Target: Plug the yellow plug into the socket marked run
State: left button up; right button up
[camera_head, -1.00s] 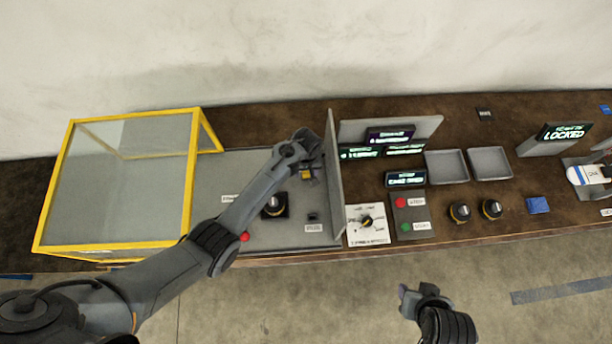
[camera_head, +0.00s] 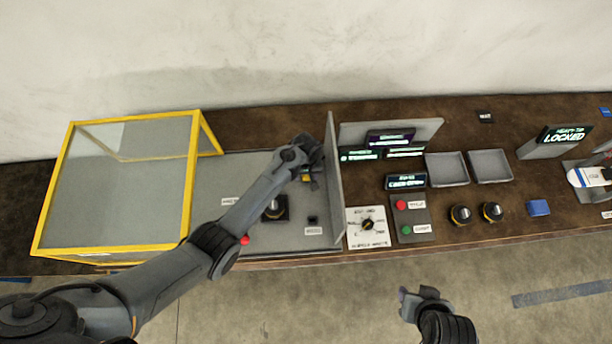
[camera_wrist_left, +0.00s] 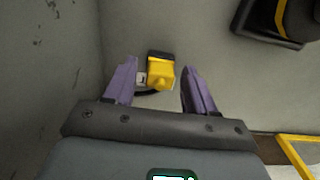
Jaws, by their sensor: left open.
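The yellow plug (camera_wrist_left: 160,72) sits between the spread fingers of my left gripper (camera_wrist_left: 160,88) in the left wrist view. The fingers stand apart on either side of it, and I see a gap on each side. In the head view the plug shows as a small yellow spot (camera_head: 306,177) beside the left gripper (camera_head: 310,172), near the upright grey panel. A dark socket block (camera_head: 312,220) with a small label in front of it stands on the grey plate; I cannot read the label. My right gripper (camera_head: 408,297) hangs in front of the table, away from the plug.
The upright grey panel (camera_head: 334,180) stands close to the right of my left gripper. A black knob (camera_head: 275,207) stands on the grey plate (camera_head: 285,238). A yellow-framed clear box (camera_head: 120,190) is at the left. Switches, buttons and trays (camera_head: 447,168) lie right of the panel.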

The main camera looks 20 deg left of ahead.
dwell(0.5)
pick_arm(q)
jog(key=shift+p, duration=0.35)
dwell(0.3)
grip_shut()
jog(key=shift+r, duration=0.15)
dwell(0.4)
jog(key=shift+r+p, duration=2.9)
jog(key=shift+p, duration=0.45)
